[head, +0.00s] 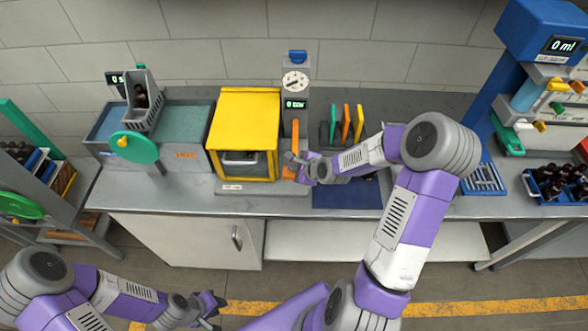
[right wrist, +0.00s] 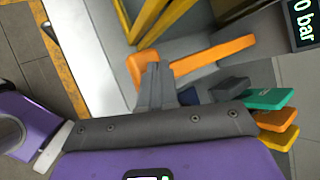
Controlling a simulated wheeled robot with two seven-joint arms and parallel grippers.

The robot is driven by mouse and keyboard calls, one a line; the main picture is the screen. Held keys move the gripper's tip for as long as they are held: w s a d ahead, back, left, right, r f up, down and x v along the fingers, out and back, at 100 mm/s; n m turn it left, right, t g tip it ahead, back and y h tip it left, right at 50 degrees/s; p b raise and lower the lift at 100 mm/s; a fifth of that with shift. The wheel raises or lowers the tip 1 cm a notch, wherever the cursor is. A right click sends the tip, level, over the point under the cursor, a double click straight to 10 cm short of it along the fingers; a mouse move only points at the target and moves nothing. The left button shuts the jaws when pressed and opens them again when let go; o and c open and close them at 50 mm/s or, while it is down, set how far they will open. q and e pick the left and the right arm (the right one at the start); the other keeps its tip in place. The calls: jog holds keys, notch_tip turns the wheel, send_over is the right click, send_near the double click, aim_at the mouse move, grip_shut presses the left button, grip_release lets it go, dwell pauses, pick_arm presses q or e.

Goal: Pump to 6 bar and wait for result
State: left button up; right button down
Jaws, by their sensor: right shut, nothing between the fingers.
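The pump column (head: 296,68) stands behind the bench's middle, with a round white dial (head: 295,81) and a small display (head: 295,104). In the right wrist view the display (right wrist: 304,22) reads 0 bar. An orange lever (head: 295,135) stands in front of the column; its orange bar also shows in the right wrist view (right wrist: 215,56). My right gripper (head: 291,160) is shut and empty, its fingertips (right wrist: 153,68) close beside the orange lever; I cannot tell whether they touch. The yellow chamber (head: 244,110) stands left of the pump. My left gripper (head: 217,311) looks open and empty, low in front of the bench.
Green, orange and yellow upright tools (head: 346,122) stand right of the pump. A grey basket with dark bottles (head: 142,98) and a green disc (head: 134,147) are at the left. A blue crate of bottles (head: 540,190) and a blue dispenser reading 0 ml (head: 530,30) are at the right.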

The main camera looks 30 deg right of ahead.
jog(key=shift+f+b, duration=1.5)
jog(key=shift+f, duration=0.6)
dwell(1.3)
dwell(0.5)
jog(key=shift+r+p, duration=2.7)
jog(key=shift+r, duration=0.5)
notch_tip(320, 180, up, 5)
jog(key=p, duration=0.4)
